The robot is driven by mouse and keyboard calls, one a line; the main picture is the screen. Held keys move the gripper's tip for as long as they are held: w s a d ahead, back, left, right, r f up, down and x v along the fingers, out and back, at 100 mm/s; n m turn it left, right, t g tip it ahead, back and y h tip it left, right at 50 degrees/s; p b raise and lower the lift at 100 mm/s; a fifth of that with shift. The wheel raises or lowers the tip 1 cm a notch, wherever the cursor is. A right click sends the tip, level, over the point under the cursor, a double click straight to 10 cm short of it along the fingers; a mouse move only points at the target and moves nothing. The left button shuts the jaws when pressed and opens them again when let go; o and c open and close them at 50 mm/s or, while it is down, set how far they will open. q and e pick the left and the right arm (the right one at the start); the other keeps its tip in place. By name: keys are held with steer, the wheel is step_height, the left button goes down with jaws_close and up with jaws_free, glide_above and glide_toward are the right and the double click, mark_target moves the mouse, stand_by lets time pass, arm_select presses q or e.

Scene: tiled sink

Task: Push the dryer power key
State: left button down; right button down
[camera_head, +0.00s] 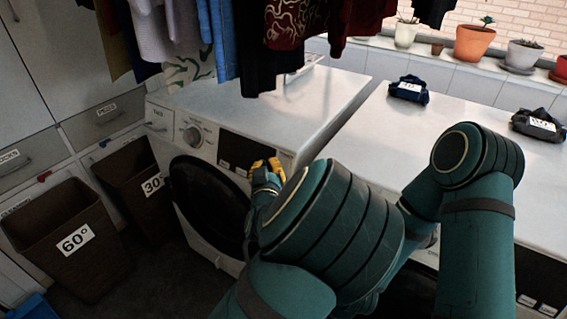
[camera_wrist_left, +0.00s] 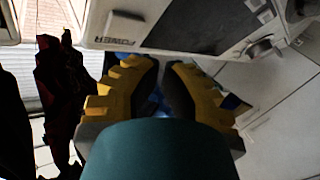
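The white front-loading machine (camera_head: 270,112) with a dark round door (camera_head: 208,200) stands left of centre in the head view. Its front panel has a knob (camera_head: 194,136) and a dark display (camera_head: 240,152). In the left wrist view the panel shows a POWER label (camera_wrist_left: 117,41) with a pale raised key (camera_wrist_left: 125,20) beside it. My left gripper (camera_head: 264,168), with yellow fingers, is at the panel's right end. In the wrist view a narrow gap separates its fingertips (camera_wrist_left: 167,68); nothing is held. Contact with the key is not visible. My right gripper is out of view.
A second white machine (camera_head: 460,130) stands to the right, with dark folded bundles (camera_head: 408,90) on top. Hanging clothes (camera_head: 225,40) overhang the left machine. Brown baskets (camera_head: 75,225) stand at left. Potted plants (camera_head: 473,42) line the back ledge.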

arm_select(q)
steer(key=s+a, duration=0.1)
steer(key=s+a+r, duration=0.1)
steer(key=s, duration=0.1)
steer(key=shift+a+r, duration=0.1)
steer(key=shift+r, duration=0.05)
stand_by(0.5)
steer(key=s+a+f+g+y, duration=0.1)
steer(key=s+a+f+g, duration=0.25)
steer(key=f, duration=0.65)
steer(key=s+a+f+g, duration=0.3)
steer(key=a+f+g, duration=0.15)
steer(key=f, duration=0.45)
steer(key=s+f+g+h, duration=0.2)
steer(key=s+f+g, duration=0.2)
steer(key=s, duration=0.5)
steer(key=s+d+f+m+g+h, duration=0.1)
steer(key=s+f+g+h, duration=0.1)
steer(key=s, duration=0.7)
step_height(320, 180, down, 2)
steer(key=shift+f+g, duration=0.15)
steer(key=shift+g, duration=0.75)
